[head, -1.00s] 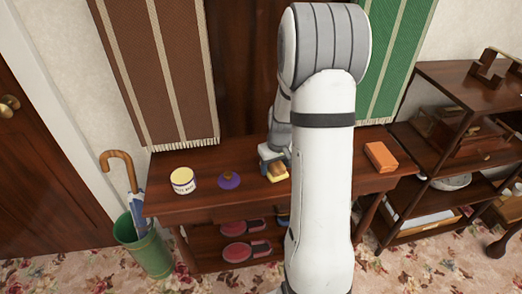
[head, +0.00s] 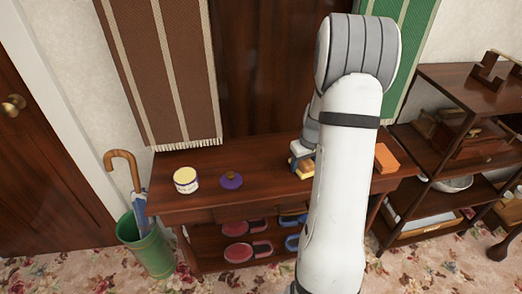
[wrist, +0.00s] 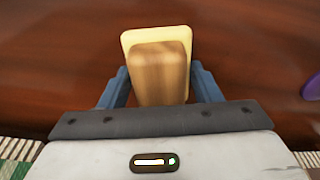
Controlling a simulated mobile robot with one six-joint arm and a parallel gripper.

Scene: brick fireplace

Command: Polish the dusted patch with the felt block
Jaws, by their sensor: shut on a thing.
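The felt block (wrist: 160,38) has a wooden grip on a pale cream pad. My gripper (wrist: 159,84) is shut on its wooden grip, one blue-grey finger on each side. In the head view the felt block (head: 305,168) is at the table's middle right, just below my gripper (head: 302,158), and my arm hides part of this area. The block is low over the dark wooden table (head: 265,165); I cannot tell whether the pad touches the wood. No dusted patch can be made out in either view.
A cream tin (head: 186,180) and a purple disc with a knob (head: 231,181) stand on the table's left half. An umbrella stand (head: 147,245) is at left.

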